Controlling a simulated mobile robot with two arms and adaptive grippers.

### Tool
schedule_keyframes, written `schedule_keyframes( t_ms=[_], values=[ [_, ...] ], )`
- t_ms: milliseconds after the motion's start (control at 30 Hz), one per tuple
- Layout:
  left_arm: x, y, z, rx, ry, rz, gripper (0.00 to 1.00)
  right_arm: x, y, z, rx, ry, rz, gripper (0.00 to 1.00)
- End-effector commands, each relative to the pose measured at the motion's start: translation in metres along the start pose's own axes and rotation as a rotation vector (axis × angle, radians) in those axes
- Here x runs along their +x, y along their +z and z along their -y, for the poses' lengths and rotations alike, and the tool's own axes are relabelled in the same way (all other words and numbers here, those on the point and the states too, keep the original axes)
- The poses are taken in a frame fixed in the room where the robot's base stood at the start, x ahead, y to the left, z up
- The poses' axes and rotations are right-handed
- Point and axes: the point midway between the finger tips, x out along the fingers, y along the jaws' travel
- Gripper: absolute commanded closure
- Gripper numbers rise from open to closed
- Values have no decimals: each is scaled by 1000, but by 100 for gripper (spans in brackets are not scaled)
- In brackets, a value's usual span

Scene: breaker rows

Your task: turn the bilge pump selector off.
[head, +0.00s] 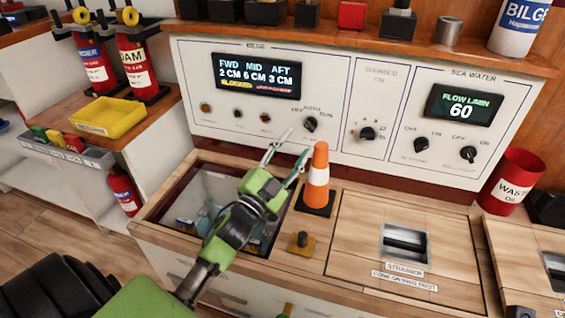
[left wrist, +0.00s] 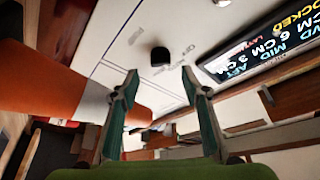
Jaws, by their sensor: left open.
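The bilge pump selector (head: 310,124) is a black knob on the white panel's bilge section, right of the small round lamps or buttons. Small labels sit above it, hard to read; I cannot tell which mark it points at. My left gripper (head: 291,148) is in front of the panel, just below and left of the knob, open and empty. In the left wrist view the knob (left wrist: 160,57) shows beyond the gap between the open fingertips (left wrist: 159,82), apart from both. My right gripper is not in view.
An orange and white cone (head: 317,180) stands close right of my left gripper; it also shows in the left wrist view (left wrist: 50,65). The bilge display (head: 257,75) reads BLOCKED. An open hatch (head: 165,200) lies beneath my arm. Other knobs (head: 367,134) sit to the right.

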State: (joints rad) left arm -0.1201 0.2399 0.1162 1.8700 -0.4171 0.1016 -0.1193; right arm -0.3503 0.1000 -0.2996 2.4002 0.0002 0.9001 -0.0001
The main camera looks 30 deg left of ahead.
Motion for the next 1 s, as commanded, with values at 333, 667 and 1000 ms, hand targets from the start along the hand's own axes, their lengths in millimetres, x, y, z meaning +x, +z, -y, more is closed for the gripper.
schedule_keyframes(
  t_ms=[333,667,1000],
  values=[
    [-56,0,-1,-1,1,2,58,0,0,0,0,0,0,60],
    [-64,0,0,0,-1,0,58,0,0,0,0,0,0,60],
    [-64,0,0,0,0,0,58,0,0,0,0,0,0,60]
  ],
)
